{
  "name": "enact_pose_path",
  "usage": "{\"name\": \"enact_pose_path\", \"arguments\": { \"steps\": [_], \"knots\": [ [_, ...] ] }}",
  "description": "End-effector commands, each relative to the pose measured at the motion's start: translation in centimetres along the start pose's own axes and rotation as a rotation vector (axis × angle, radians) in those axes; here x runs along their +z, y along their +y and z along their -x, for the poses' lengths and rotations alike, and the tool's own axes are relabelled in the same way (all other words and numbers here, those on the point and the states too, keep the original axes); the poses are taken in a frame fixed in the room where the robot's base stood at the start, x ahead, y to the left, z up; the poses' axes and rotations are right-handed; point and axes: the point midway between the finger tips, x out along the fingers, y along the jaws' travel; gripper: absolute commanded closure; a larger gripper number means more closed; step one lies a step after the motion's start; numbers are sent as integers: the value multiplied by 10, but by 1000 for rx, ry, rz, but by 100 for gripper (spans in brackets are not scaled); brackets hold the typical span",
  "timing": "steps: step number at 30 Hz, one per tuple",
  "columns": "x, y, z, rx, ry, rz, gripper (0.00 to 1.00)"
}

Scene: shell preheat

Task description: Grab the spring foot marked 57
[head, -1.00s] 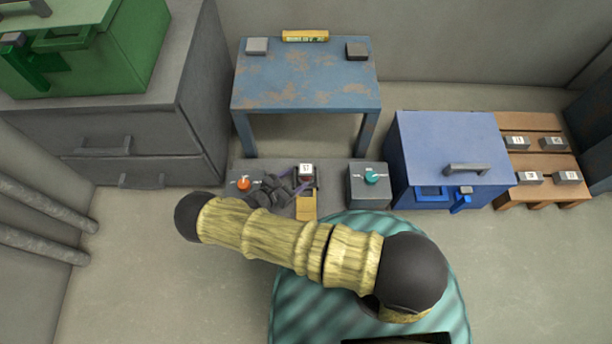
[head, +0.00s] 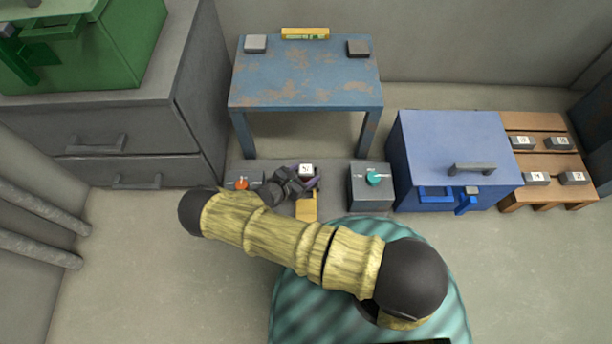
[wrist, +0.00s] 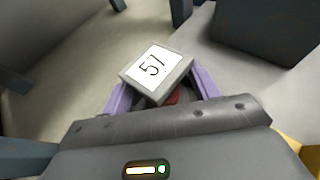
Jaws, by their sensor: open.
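The spring foot marked 57 (wrist: 155,70) is a grey block with a white label reading 57 on top, tilted in the wrist view. A dark red part shows just below it. In the head view it shows as a small white-topped block (head: 306,169), its number too small to read. My gripper (wrist: 161,92) is open, with one purple finger on each side of the foot's lower part. I cannot tell whether the fingers touch it. In the head view my gripper (head: 303,180) is right at the foot, and its dark body hides part of what is under it.
A box with an orange-red knob (head: 241,183) is left of my gripper, and one with a teal knob (head: 373,179) is right. A blue chest (head: 450,140) and a slatted wooden rack (head: 540,160) with several labelled blocks stand farther right. A worn blue table (head: 305,85) is behind.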

Motion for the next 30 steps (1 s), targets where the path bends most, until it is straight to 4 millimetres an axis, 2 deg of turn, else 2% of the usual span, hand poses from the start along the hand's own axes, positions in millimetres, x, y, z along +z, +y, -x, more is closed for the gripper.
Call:
{"name": "enact_pose_path", "arguments": {
  "steps": [11, 12, 21, 30],
  "knots": [
    [0, 0, 1, 1, 0, 0, 39],
    [0, 0, 1, 1, 0, 0, 41],
    [1, 0, 1, 1, -2, 0, 98],
    [5, 0, 3, 1, -2, 0, 98]
  ]
}}
